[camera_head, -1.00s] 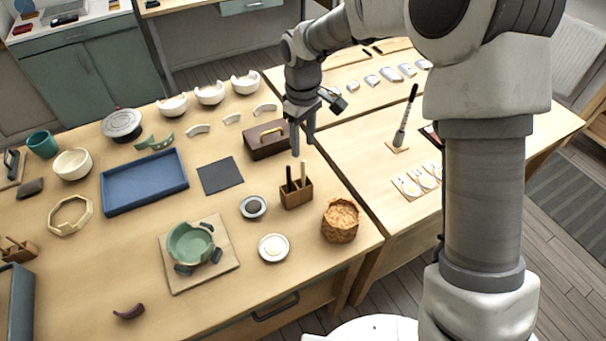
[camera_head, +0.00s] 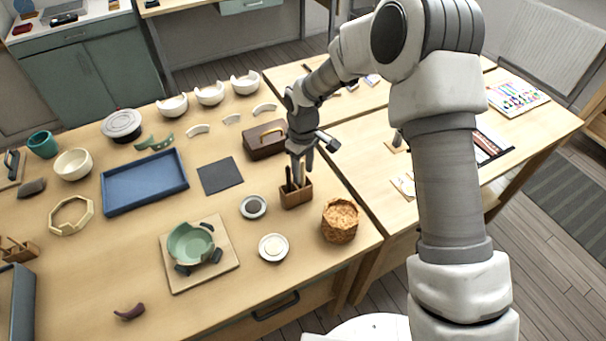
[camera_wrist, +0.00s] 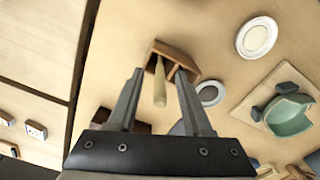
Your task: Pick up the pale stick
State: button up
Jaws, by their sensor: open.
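The pale stick (camera_wrist: 160,84) stands in a small wooden holder (camera_head: 297,197). In the wrist view it lies between the two fingers of my gripper (camera_wrist: 160,74), with gaps on both sides. The holder (camera_wrist: 176,53) shows just beyond the fingertips. In the head view my gripper (camera_head: 299,172) is open, pointing down over the holder, and its fingers cover most or all of the pale stick. A dark stick (camera_head: 288,180) stands in the holder's left part in the head view. In the wrist view it is hard to make out near a finger.
A woven basket (camera_head: 340,221) stands right of the holder. Two small round dishes, one dark-filled (camera_head: 254,207) and one pale (camera_head: 273,248), lie to its left and front. A brown box with a handle (camera_head: 265,140) stands behind. A green broken bowl (camera_head: 191,243) sits on a board.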

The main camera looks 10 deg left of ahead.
grip_shut()
dwell(0.4)
notch_tip(320, 180, up, 10)
jog(key=shift+r, duration=0.1)
dwell(0.4)
